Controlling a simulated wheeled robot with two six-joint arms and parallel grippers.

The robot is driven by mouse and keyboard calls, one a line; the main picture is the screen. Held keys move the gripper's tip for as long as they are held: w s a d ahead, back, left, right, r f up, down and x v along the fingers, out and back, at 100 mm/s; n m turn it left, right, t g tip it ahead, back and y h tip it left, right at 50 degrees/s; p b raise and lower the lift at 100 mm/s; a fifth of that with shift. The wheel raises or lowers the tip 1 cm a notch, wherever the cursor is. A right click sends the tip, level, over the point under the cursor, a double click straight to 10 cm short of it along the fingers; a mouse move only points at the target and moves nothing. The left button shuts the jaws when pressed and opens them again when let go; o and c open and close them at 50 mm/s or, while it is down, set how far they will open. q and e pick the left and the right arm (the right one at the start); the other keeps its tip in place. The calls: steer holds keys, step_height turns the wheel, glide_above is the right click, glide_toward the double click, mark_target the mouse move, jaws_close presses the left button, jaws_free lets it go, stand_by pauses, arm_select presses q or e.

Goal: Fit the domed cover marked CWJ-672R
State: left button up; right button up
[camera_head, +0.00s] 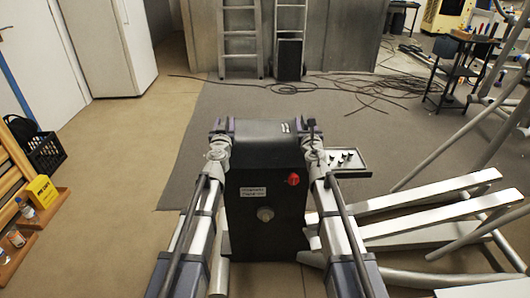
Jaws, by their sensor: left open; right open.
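A dark upright machine housing (265,160) with a rounded top stands in the middle, between my two arms. A small pale tag (285,127) is on its top and a white label (253,191) on its near face; neither reads clearly. I cannot make out the marking CWJ-672R or tell whether the rounded top is a separate domed cover. My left gripper (222,126) is open at the top left edge of the housing. My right gripper (312,130) is open at the top right edge. Contact with the housing cannot be told.
A red knob (293,179) and grey round hub (265,214) are on the near face. A tray (351,174) with small dark parts is right of the housing. Pale machine rails (430,202) fill the right.

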arm_select(q)
steer(key=s, duration=1.2)
steer(key=shift+d, duration=0.25)
steer(key=shift+w, duration=0.1)
arm_select(e)
steer(key=shift+s, duration=0.15)
steer(key=s, duration=1.1)
steer(key=shift+s+d, duration=0.2)
steer(key=shift+s, duration=0.2)
